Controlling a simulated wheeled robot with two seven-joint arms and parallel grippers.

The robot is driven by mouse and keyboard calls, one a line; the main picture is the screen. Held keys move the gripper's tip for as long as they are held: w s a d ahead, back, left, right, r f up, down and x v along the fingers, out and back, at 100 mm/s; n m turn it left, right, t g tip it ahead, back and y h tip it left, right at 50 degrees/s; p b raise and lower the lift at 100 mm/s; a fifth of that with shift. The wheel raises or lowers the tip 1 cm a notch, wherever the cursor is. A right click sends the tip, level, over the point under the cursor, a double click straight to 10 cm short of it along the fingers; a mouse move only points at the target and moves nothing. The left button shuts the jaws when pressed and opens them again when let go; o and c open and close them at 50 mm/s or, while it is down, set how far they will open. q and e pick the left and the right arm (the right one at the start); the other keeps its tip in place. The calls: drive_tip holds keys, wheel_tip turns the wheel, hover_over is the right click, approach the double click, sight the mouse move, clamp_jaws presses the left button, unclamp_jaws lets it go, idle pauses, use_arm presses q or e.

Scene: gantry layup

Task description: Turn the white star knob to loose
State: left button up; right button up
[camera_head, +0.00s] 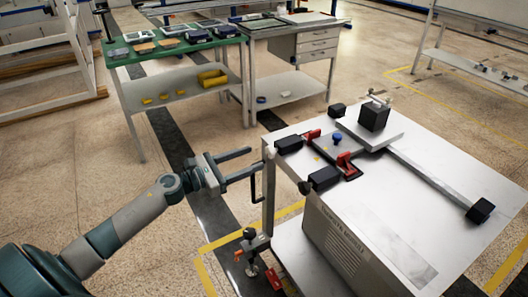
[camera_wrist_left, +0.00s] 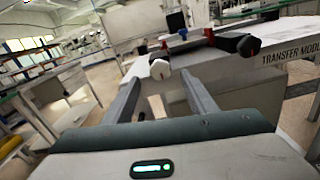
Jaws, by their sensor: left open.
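The white star knob (camera_wrist_left: 160,68) shows in the left wrist view as a small pale knob on the near edge of the transfer module. It lies ahead of my left gripper (camera_wrist_left: 160,82), between the two fingertips in the picture. I cannot tell whether the tips reach past it. In the head view my left gripper (camera_head: 255,158) is open, with its fingers pointing at the left edge of the metal-topped cart (camera_head: 425,195). The knob is small and unclear there. My right gripper is not in view.
Black handles (camera_head: 325,178), red clamps (camera_head: 346,165) and a blue knob (camera_head: 337,138) sit on the cart top near my left gripper. A black block (camera_head: 374,117) stands farther back. A green-topped bench (camera_head: 175,48) stands behind at the left, with open floor between.

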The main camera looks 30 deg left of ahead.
sight(267, 153)
use_arm(q)
drive_tip(key=shift+p+x, duration=0.55)
drive_tip(key=shift+x, duration=2.35)
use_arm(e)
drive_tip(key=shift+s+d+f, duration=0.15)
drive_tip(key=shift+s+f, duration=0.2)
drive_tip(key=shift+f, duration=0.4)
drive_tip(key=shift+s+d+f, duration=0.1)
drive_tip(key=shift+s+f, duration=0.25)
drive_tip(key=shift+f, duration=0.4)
use_arm(q)
drive_tip(key=c, duration=1.1)
